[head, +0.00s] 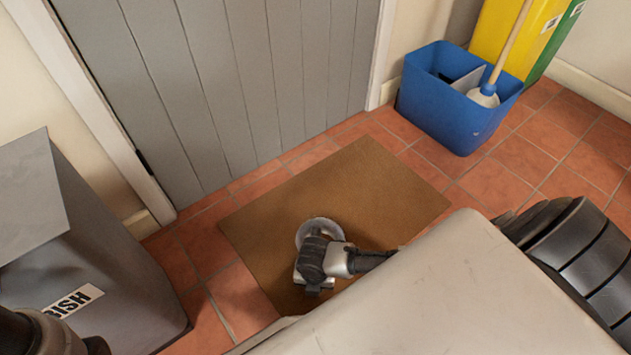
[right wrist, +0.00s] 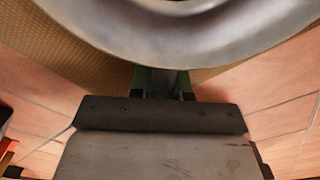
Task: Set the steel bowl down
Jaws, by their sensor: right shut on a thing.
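The steel bowl (head: 318,224) shows as a round grey rim over the brown doormat (head: 345,190), partly hidden behind my right gripper (head: 313,262). In the right wrist view the bowl (right wrist: 190,45) fills the top of the picture, with its near rim at my right gripper's green-sided fingers (right wrist: 162,88). The right gripper is shut on the bowl. I cannot tell whether the bowl touches the mat. My left gripper is not in view; only a dark part of my left arm shows at the bottom left.
A grey bin with a white label (head: 75,300) stands at the left. A grey door (head: 230,80) is behind the mat. Most of the mat is clear.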

